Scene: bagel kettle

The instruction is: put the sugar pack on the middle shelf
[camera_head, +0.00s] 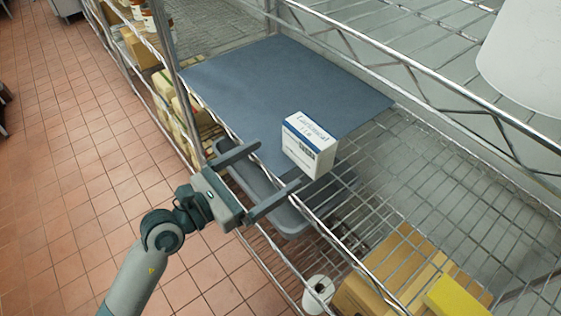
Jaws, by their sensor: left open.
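The sugar pack (309,146) is a small white box with a blue band and print. It stands upright at the near edge of a blue-grey mat (270,85) on a wire shelf. My left gripper (279,162) is open, its two fingers apart and pointing at the shelf. One finger tip ends left of the pack, and the other ends by its lower near side. I cannot tell whether that finger touches the pack. My right gripper is not in view.
A chrome post (166,45) and wire rails frame the shelf. Below are a grey tray (290,222), cardboard boxes (392,275) and a white roll (318,292). A large white container (525,60) stands at the upper right. Much of the mat is clear.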

